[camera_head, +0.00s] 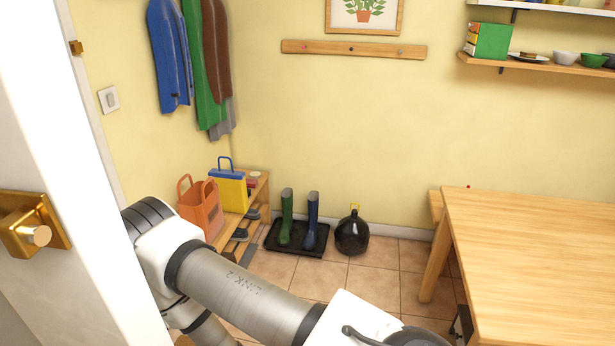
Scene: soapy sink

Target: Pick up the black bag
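A glossy black bag (352,236), round with a narrow knotted top, stands on the tiled floor against the far wall. It is just right of a black boot tray (270,246) holding a green boot (286,218) and a blue boot (311,222). My arm comes in at the lower left and crosses the bottom of the view, well in front of the bag and apart from it. Neither gripper shows in the view. Nothing touches the bag from my side.
A wooden table (530,250) fills the right side. An orange bag (201,212) and a yellow bag with blue handles (229,190) sit on a wooden shoe rack (262,190) at left. An open white door with a brass knob (35,237) is close at left. Tiled floor (385,282) is clear before the bag.

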